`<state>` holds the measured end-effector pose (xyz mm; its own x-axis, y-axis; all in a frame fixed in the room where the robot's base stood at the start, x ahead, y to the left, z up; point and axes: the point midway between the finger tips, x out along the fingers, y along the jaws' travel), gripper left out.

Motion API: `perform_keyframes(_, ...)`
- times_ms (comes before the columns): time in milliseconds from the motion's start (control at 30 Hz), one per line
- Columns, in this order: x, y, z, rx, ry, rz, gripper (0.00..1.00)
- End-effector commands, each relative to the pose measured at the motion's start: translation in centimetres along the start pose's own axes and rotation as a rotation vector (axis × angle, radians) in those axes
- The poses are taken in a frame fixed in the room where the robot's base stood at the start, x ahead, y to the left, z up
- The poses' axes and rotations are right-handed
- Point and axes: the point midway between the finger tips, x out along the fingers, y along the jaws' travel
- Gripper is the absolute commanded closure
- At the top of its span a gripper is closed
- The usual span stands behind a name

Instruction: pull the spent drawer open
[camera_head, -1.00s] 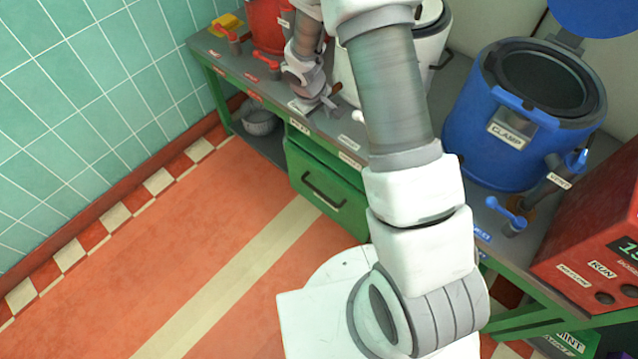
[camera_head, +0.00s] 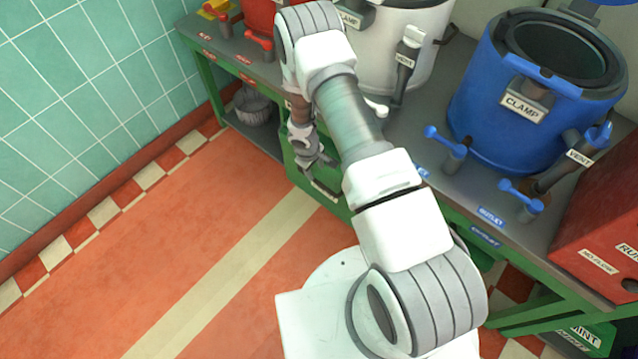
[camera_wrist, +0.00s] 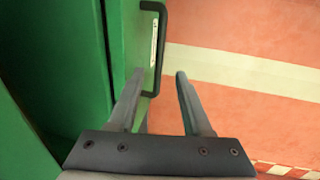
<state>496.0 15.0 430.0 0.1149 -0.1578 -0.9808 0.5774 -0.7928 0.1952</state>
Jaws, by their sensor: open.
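The green drawer front (camera_head: 293,168) is under the bench, partly hidden by my arm. Its black bar handle (camera_head: 325,191) shows just below my gripper (camera_head: 319,166). In the wrist view, the drawer front (camera_wrist: 131,35) stands at left of centre, with the handle (camera_wrist: 162,45) along its edge and a small pale label whose text I cannot read. My gripper (camera_wrist: 160,74) is open, its two fingertips on either side of the handle's lower end in the picture. I cannot tell whether either finger touches it. I see no clear opening of the drawer.
The bench (camera_head: 417,125) carries a blue kettle (camera_head: 535,100), a white kettle (camera_head: 385,50) and several blue and red valves. A grey bowl (camera_head: 253,106) sits on the lower shelf. A red box (camera_head: 610,210) stands at right. The orange floor (camera_head: 150,240) before the drawer is clear.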

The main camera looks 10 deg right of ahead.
Motion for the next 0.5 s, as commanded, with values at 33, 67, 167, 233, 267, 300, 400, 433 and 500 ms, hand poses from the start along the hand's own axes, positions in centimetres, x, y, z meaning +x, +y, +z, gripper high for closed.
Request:
perform_keyframes(33, 1.6, -0.1, 0.1, 0.001, -0.002, -0.001, 0.51)
perform_keyframes(67, 2.3, -0.1, 0.1, 0.002, -0.002, -0.001, 0.51)
perform_keyframes(167, 4.5, -0.1, 0.1, 0.002, -0.002, -0.001, 0.51)
perform_keyframes(233, 5.8, -0.1, 0.1, 0.002, -0.001, -0.001, 0.51)
perform_keyframes(267, 6.3, -0.1, 0.1, 0.001, -0.001, -0.001, 0.51)
perform_keyframes(300, 7.0, -0.1, 0.1, 0.001, 0.000, -0.001, 0.51)
perform_keyframes(400, 8.3, -0.1, 0.0, 0.003, 0.000, -0.001, 0.51)
perform_keyframes(433, 8.6, -0.1, 0.1, 0.002, 0.000, -0.001, 0.51)
perform_keyframes(500, 9.2, -0.1, 0.1, 0.001, -0.001, -0.001, 0.51)
